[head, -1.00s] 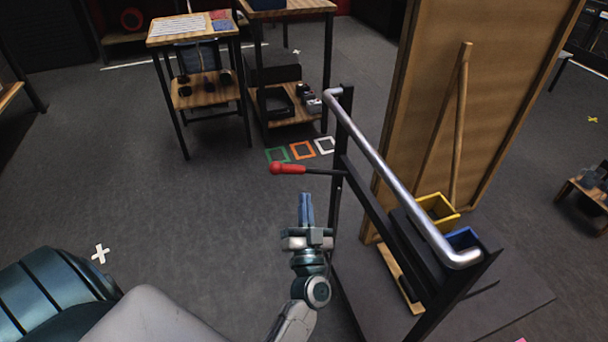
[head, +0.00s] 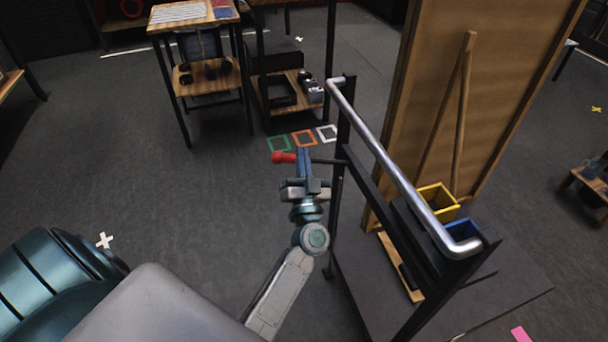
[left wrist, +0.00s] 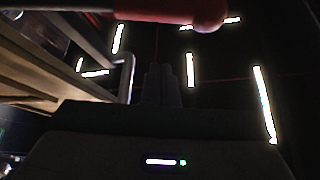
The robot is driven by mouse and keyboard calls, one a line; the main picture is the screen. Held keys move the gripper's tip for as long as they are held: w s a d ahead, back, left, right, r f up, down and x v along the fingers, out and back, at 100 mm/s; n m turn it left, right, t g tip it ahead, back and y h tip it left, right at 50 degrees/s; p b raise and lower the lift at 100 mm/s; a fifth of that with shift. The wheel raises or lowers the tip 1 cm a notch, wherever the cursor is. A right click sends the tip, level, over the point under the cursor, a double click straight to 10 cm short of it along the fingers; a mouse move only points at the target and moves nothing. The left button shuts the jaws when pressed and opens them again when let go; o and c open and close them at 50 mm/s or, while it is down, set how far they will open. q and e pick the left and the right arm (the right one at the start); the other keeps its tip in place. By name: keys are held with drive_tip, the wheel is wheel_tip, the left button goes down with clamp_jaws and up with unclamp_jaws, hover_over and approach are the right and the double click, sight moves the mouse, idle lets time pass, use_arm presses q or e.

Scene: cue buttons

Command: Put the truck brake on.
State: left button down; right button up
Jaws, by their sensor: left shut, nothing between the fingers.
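The truck stands at the right in the head view, with a black frame (head: 343,200) and a bent silver push handle (head: 400,180). Its brake lever (head: 327,161) is a thin black rod sticking out leftward about level, with a red grip (head: 282,157) at its end. My left gripper (head: 303,153) is shut and empty, its fingers overlapping the lever just right of the red end and hiding part of it. In the left wrist view the red grip (left wrist: 165,12) crosses the top, beyond the shut fingers (left wrist: 161,85). Contact cannot be told. My right gripper is not in view.
The truck carries a tall wooden panel (head: 500,75), a yellow bin (head: 438,200) and a blue bin (head: 463,230). Green, orange and white floor squares (head: 304,138) lie behind the lever. A wooden-topped table (head: 185,15) stands farther back. The floor left of the lever is clear.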

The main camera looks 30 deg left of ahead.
use_arm(q)
drive_tip(key=shift+w+a+f+b, duration=0.25)
drive_tip(key=shift+a+f, duration=0.4)
drive_tip(key=shift+f, duration=0.05)
drive_tip(key=shift+w+a+f+b, duration=0.2)
drive_tip(key=shift+a+f+b, duration=0.05)
drive_tip(key=shift+a+f, duration=0.4)
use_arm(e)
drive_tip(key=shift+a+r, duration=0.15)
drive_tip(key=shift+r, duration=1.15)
use_arm(q)
drive_tip(key=shift+f, duration=0.1)
